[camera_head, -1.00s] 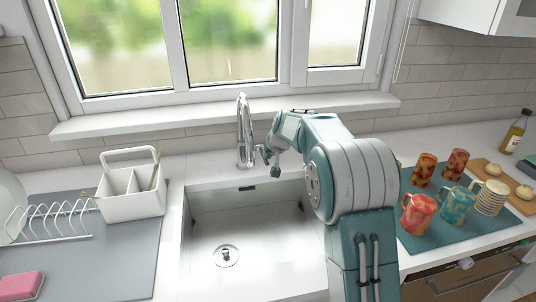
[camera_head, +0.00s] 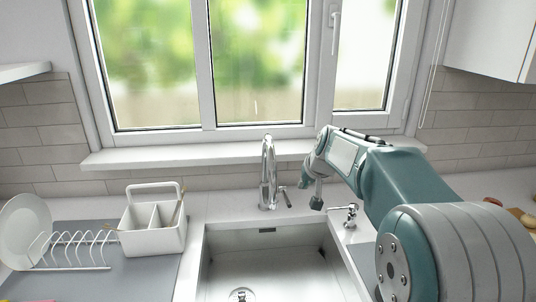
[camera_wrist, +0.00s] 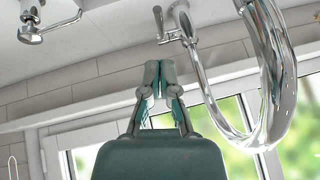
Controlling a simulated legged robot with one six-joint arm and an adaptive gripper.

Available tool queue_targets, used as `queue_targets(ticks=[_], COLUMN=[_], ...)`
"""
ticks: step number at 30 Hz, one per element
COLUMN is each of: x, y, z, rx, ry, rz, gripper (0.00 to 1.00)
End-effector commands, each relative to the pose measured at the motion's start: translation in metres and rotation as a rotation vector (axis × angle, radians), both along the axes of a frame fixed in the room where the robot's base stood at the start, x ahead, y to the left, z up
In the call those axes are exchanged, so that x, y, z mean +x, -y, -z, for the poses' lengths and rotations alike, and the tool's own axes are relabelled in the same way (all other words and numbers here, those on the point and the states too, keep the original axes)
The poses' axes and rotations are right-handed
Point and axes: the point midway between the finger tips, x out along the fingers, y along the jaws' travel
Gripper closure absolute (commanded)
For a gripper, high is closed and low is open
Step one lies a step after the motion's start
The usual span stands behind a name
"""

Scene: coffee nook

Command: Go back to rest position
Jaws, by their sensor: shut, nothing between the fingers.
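My gripper (camera_head: 316,202) hangs at the end of my arm above the back right of the sink, just right of the tap in the head view. In the wrist view my gripper (camera_wrist: 156,75) has its two teal fingers together with nothing between them. The chrome tap (camera_head: 268,172) stands behind the sink, and its curved spout shows large at the right of the wrist view (camera_wrist: 275,80). The fingertips point toward the tap's side lever (camera_wrist: 168,25), apparently without touching it. The wrist picture is upside down.
The sink (camera_head: 265,260) looks empty. A small chrome fixture (camera_head: 350,216) stands right of it. At left are a white caddy (camera_head: 152,240), a wire rack (camera_head: 75,250) and a plate (camera_head: 22,228). The window sill (camera_head: 200,153) runs behind. My arm hides much of the right counter.

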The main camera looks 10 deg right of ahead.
Motion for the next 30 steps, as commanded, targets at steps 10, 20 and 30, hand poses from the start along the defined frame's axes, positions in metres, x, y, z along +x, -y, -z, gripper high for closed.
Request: queue_targets(ticks=[10, 20, 30], x=[-0.103, -0.201, -0.297], y=[-0.015, -0.022, -0.022], z=[-0.029, -0.028, -0.003], rx=[-0.054, -0.108, -0.167], ry=[-0.025, -0.049, -0.071], rz=[-0.024, -0.041, -0.051], gripper=[1.00, 1.00, 1.00])
